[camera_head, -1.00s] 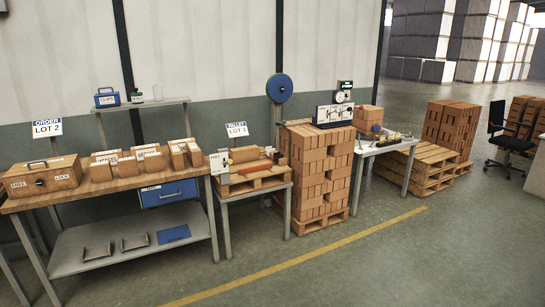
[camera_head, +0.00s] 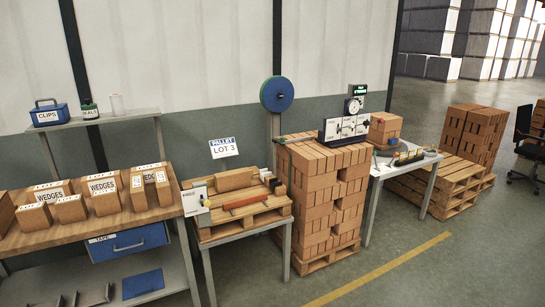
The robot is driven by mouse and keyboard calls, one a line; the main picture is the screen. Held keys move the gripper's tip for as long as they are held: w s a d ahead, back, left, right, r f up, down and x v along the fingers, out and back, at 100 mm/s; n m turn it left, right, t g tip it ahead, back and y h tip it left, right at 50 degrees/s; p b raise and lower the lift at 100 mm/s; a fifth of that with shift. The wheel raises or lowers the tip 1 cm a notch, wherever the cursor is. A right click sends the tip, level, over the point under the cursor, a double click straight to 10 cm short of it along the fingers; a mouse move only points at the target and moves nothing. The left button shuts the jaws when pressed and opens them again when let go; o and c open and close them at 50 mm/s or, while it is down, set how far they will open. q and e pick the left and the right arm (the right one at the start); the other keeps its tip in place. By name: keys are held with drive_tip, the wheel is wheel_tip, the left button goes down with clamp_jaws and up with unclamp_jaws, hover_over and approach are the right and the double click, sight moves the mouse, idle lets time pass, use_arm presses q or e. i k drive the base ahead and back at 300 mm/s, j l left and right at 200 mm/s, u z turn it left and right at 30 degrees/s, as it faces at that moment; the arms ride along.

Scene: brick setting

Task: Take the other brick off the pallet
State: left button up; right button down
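A small wooden pallet (camera_head: 243,219) lies on a grey-legged table in the middle of the camera_head view, in front of a sign reading PALLET LOT 3 (camera_head: 223,147). On the pallet, a tan brick-like block (camera_head: 233,180) lies toward the back. A long, thin orange-red piece (camera_head: 246,202) lies in front of it. Small dark pieces (camera_head: 273,184) sit at the pallet's right end, too small to make out. A white card or plate (camera_head: 194,201) stands at its left end. Neither of my grippers is in view.
A tall brick stack (camera_head: 326,205) stands close right of the pallet table. Beyond it is a table with instruments (camera_head: 408,163). At left, a workbench (camera_head: 105,223) holds cartons marked WEDGES (camera_head: 103,192). The floor in front, with a yellow line (camera_head: 380,271), is clear.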

sight(237, 178)
drive_tip(key=i+l, duration=0.1)
drive_tip(key=i, duration=2.7)
drive_tip(key=j+u, duration=0.05)
drive_tip(key=j, duration=0.05)
